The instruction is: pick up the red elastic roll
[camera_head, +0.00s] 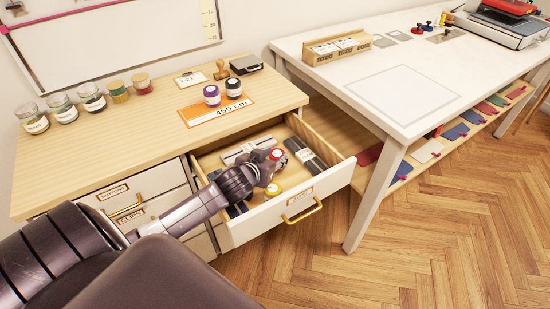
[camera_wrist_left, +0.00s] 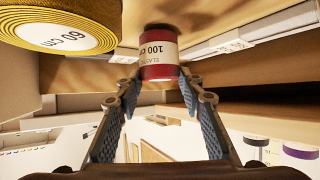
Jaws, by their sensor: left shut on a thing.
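The red elastic roll (camera_head: 277,154) is in the open drawer (camera_head: 285,215) in the head view. In the left wrist view the red roll (camera_wrist_left: 159,70) carries a white label reading "100 cm" and sits between the fingertips. My left gripper (camera_head: 272,165) reaches down into the drawer and is shut on the red roll. The fingers also show in the left wrist view (camera_wrist_left: 160,85), one on each side of it. I cannot tell whether the roll still touches the drawer floor. My right gripper is not in view.
A yellow roll (camera_head: 274,189), labelled "60 cm" in the wrist view (camera_wrist_left: 62,28), lies close to the gripper. Dark and grey packs (camera_head: 305,153) share the drawer. Purple (camera_head: 212,95) and black (camera_head: 233,88) rolls stand on the cabinet top. A white table (camera_head: 400,95) stands at right.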

